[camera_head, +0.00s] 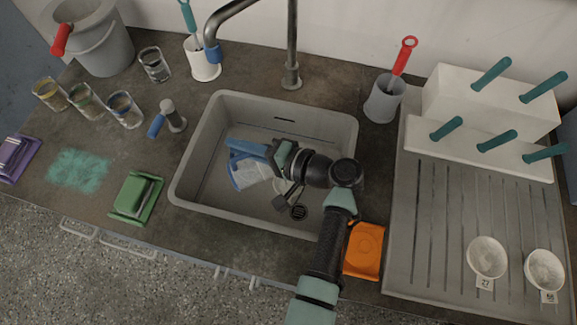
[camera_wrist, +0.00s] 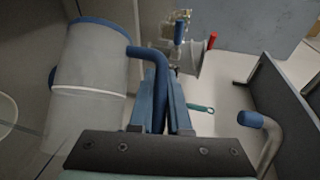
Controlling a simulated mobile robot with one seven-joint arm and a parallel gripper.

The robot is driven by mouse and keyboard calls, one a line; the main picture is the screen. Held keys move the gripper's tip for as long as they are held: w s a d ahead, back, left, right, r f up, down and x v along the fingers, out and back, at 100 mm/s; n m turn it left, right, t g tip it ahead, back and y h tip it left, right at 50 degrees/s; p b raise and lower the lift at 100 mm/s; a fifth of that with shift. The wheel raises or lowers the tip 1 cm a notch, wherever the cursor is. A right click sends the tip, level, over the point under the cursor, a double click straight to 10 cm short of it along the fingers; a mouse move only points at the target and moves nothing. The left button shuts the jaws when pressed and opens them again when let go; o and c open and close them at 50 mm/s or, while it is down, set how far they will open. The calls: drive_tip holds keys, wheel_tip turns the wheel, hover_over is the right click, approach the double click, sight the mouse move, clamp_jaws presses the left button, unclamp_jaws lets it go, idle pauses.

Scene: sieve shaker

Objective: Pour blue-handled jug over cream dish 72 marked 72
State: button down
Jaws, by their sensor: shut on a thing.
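The blue-handled jug, with a clear, cloudy body and blue rim, is at my gripper over the grey sink (camera_head: 188,165); its body shows in the head view (camera_head: 254,172) and at left in the wrist view (camera_wrist: 92,75). My gripper (camera_head: 272,153) is shut on its blue handle (camera_wrist: 147,53). The jug appears tilted; its contents cannot be made out. Two cream dishes stand on the drainboard at right. One dish (camera_head: 486,256) has a small tag that looks like 27 or 72; the other dish (camera_head: 545,268) has a tag resembling 68.
The tap (camera_head: 291,50) rises behind the sink. A white block with teal handles (camera_head: 488,105) stands behind the ribbed drainboard (camera_head: 420,240). Several glasses (camera_head: 125,110) stand left.

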drive_tip(key=shift+w+d+r+m+y, duration=0.15)
drive_tip(key=shift+d+r+m+y, duration=0.15)
drive_tip(key=shift+d, duration=0.1)
drive_tip(key=shift+a, duration=0.3)
drive_tip(key=a+p, duration=0.1)
drive_tip(key=s+a+f+n+h+p, duration=0.1)
drive_tip(key=shift+s+a+h, duration=0.2)
drive_tip(key=shift+a+h, duration=0.1)
drive_tip(key=shift+a, duration=0.1)
drive_tip(key=s+a+f+n+t+h+p, duration=0.1)
drive_tip(key=s+a+f+n+h+p, duration=0.1)
drive_tip(key=a+f+n+h+p, duration=0.3)
drive_tip(key=a+f+n+h, duration=0.1)
drive_tip(key=a+f+h, duration=0.2)
drive_tip(key=h, duration=0.3)
drive_tip(key=shift+f+n+t, duration=0.3)
drive_tip(key=shift+n, duration=0.1)
drive_tip(key=shift+s+r, duration=0.1)
idle(0.5)
